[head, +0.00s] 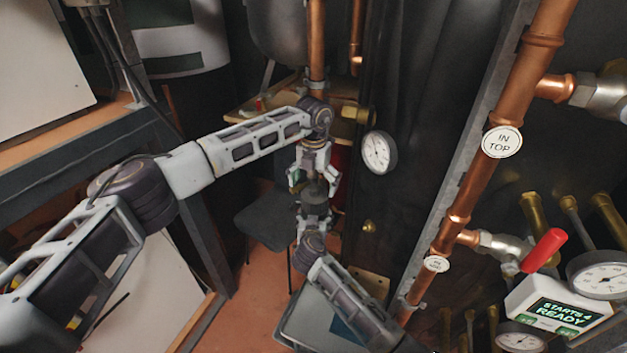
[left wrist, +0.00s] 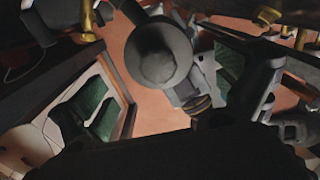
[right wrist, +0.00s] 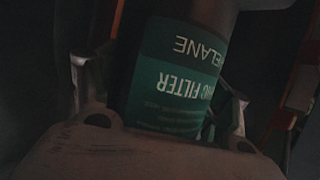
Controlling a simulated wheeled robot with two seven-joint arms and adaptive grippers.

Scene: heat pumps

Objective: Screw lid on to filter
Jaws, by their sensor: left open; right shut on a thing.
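My right gripper (head: 315,218) points upward in the middle of the head view. In the right wrist view it is shut on the filter (right wrist: 175,75), a cylinder with a green label reading "FILTER". A dark round piece (head: 314,190), likely the filter's top or its lid, shows between the two grippers. In the left wrist view a dark grey round end (left wrist: 160,58) faces the camera; I cannot tell whether it is a lid seated on the filter. My left gripper (head: 314,182) points down over this piece, open, with its fingers apart around it.
A pressure gauge (head: 379,152) on a brass fitting is close to the right of my left gripper. Copper pipes (head: 482,150) with a red-handled valve (head: 543,250) stand farther right. A grey chair (head: 268,225) is behind on the orange floor.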

